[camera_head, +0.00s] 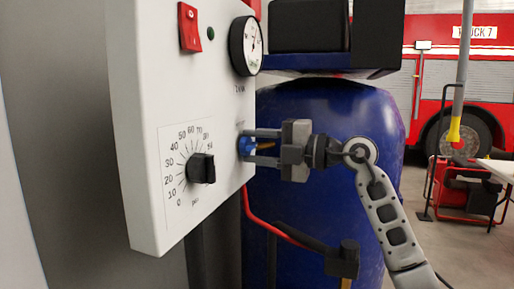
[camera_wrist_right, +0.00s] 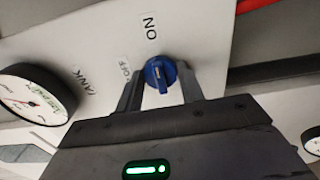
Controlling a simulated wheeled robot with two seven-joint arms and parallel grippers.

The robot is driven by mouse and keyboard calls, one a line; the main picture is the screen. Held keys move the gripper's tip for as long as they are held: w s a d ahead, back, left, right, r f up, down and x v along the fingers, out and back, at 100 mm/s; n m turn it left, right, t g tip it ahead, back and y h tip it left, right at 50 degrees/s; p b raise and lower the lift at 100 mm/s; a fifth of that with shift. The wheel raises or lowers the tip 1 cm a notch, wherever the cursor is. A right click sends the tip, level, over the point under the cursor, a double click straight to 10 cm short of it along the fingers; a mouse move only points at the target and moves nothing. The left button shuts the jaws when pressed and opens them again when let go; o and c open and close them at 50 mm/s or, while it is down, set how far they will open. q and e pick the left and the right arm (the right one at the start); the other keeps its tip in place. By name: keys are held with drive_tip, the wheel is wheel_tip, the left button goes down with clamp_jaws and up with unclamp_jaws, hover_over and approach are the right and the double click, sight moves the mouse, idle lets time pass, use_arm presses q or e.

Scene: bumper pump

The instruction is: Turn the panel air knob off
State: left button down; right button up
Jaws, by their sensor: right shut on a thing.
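The blue air knob (camera_head: 247,145) is on the right part of the white panel's face, below the tank gauge. My right gripper (camera_head: 262,147) reaches it from the right, with its two fingers on either side of the knob and shut on it. In the right wrist view the knob (camera_wrist_right: 160,75) sits between the fingertips of my right gripper (camera_wrist_right: 162,85). The ON label (camera_wrist_right: 150,26) and the OFF label (camera_wrist_right: 125,65) are beside it. The knob's ridge shows, but I cannot tell which label it points to. My left gripper is not in view.
The white panel (camera_head: 140,120) also carries a black psi dial knob (camera_head: 201,168), a red switch (camera_head: 188,27) and the tank gauge (camera_head: 245,46). A blue tank (camera_head: 335,115) stands behind my right arm. A red hose (camera_head: 262,222) runs below the panel.

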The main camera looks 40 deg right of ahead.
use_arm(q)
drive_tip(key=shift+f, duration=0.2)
use_arm(e)
drive_tip(key=shift+f, duration=0.1)
drive_tip(key=n+b, duration=0.8)
drive_tip(key=n, duration=0.3)
drive_tip(key=n+b, duration=0.1)
drive_tip(key=n, duration=0.1)
drive_tip(key=shift+n, duration=0.4)
drive_tip(key=shift+n+b, duration=0.45)
drive_tip(key=shift+n, duration=0.55)
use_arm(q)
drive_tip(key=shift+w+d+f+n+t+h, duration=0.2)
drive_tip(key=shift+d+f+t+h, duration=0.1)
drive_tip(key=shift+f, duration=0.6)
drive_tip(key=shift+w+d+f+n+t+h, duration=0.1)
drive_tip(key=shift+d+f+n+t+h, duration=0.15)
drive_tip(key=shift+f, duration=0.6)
use_arm(e)
drive_tip(key=shift+n, duration=0.9)
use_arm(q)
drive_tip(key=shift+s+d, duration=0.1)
